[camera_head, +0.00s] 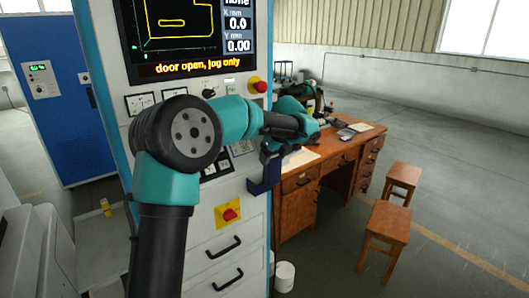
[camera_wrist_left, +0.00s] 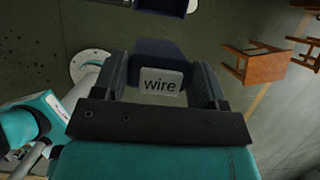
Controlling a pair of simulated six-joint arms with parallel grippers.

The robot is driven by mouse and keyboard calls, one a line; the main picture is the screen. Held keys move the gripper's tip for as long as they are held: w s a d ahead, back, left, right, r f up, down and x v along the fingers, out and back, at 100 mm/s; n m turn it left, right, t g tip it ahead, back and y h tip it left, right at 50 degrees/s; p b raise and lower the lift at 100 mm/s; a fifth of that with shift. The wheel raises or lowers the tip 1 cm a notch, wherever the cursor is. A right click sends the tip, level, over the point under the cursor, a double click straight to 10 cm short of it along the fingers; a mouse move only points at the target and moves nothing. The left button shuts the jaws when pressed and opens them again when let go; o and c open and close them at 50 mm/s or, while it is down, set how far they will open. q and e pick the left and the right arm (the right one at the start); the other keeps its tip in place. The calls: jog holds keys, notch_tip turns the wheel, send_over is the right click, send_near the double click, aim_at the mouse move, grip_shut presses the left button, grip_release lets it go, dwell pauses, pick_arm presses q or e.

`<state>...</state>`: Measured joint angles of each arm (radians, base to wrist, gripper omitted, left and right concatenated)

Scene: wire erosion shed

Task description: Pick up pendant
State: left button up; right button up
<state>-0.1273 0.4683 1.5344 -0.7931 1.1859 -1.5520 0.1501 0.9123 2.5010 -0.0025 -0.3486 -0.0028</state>
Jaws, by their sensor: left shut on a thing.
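The pendant (camera_wrist_left: 155,52) is a dark blue block with a pale label (camera_wrist_left: 160,82) reading "wire". In the left wrist view it sits between the two dark fingers of my left gripper (camera_wrist_left: 160,88), which is shut on it. In the head view my left gripper (camera_head: 275,143) is at the right side of the machine panel, just above a dark blue bracket-like holder (camera_head: 264,178). The pendant is hard to make out there behind my wrist. A dark blue part also shows at the top of the left wrist view (camera_wrist_left: 165,6). My right gripper is not in view.
The machine's control panel (camera_head: 235,185) stands close to my left arm. A wooden desk (camera_head: 300,205) with papers is behind my gripper. Two stools (camera_head: 385,232) and a white bin (camera_head: 284,276) stand on the floor.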

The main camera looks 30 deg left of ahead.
pick_arm(q)
jog(key=s+d, duration=0.4)
jog(key=d, duration=0.7)
jog(key=shift+s, duration=0.4)
